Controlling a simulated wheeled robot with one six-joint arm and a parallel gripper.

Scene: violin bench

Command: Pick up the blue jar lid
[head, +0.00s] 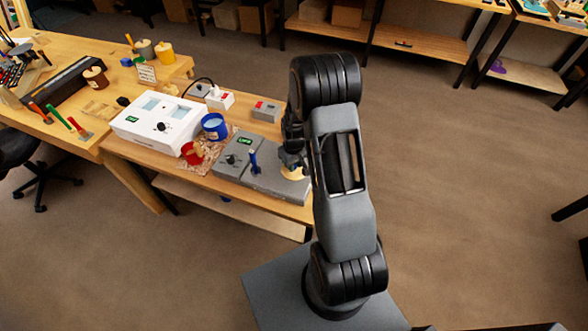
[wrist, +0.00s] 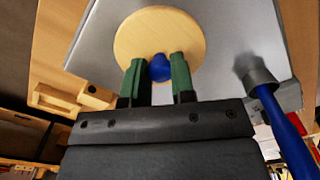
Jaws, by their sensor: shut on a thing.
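The blue jar lid is a round pale wooden disc (wrist: 190,30) with a blue knob (wrist: 160,68). My gripper (wrist: 159,66) has its two green fingertips shut on either side of the knob. In the head view the lid's pale disc (head: 293,174) shows beside my arm, over the right end of a grey plate (head: 275,185). My gripper is mostly hidden behind my arm there. I cannot tell whether the disc touches the plate or hangs just above it. A blue jar (head: 214,126) stands on the bench to the left.
A blue-handled tool (wrist: 285,125) stands upright in a metal collar close to my gripper; it also shows in the head view (head: 253,160). A red jar (head: 193,154), a grey box with a green display (head: 238,155) and a white device (head: 157,122) stand farther left.

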